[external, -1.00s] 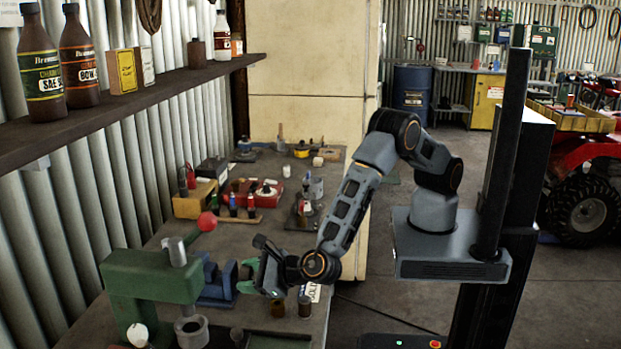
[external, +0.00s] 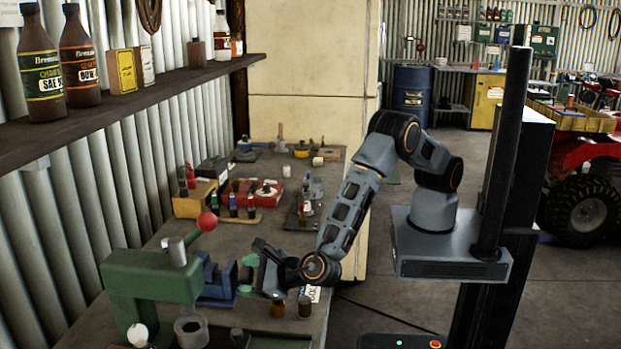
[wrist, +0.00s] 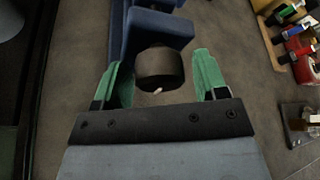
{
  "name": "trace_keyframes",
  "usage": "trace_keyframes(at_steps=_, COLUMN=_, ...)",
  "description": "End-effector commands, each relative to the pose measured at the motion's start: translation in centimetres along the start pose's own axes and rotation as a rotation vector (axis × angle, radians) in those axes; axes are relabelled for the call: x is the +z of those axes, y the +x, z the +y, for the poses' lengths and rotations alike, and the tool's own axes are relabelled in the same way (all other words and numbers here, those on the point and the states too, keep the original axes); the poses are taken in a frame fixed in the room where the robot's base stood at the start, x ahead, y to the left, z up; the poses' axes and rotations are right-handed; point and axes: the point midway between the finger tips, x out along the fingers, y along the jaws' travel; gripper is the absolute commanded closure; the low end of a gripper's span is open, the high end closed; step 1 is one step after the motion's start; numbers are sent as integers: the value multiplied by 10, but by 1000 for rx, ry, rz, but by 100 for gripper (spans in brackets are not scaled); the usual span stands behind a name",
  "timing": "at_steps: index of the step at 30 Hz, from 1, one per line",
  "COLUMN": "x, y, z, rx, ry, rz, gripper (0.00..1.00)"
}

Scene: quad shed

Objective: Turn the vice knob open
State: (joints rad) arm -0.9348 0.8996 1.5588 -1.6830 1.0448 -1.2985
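The blue vice (external: 217,282) stands on the bench beside the green press in the external view. In the wrist view its blue body (wrist: 158,28) is at the top, with a dark round knob (wrist: 160,68) at its near end. My gripper (wrist: 167,70) has green fingertips, spread wide on either side of the knob. Gaps show between the knob and both fingers. In the external view my gripper (external: 249,276) is just right of the vice. The knob is hard to make out there.
A green press (external: 150,277) with a red-balled lever (external: 207,222) stands left of the vice. Small dark jars (external: 305,306) stand on the bench near my gripper. A red tool box (external: 262,192) and bottles are farther back. A shelf (external: 120,95) runs along the wall.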

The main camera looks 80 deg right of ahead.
Motion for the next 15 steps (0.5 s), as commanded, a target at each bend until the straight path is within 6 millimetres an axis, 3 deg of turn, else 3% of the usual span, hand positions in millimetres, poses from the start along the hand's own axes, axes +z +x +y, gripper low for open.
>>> trace_keyframes(at_steps=10, x=0, y=-2, z=0, rx=0, ry=1, rz=0, gripper=28)
trace_keyframes(at_steps=15, x=0, y=-23, z=2, rx=3, ry=1, rz=-2, gripper=28)
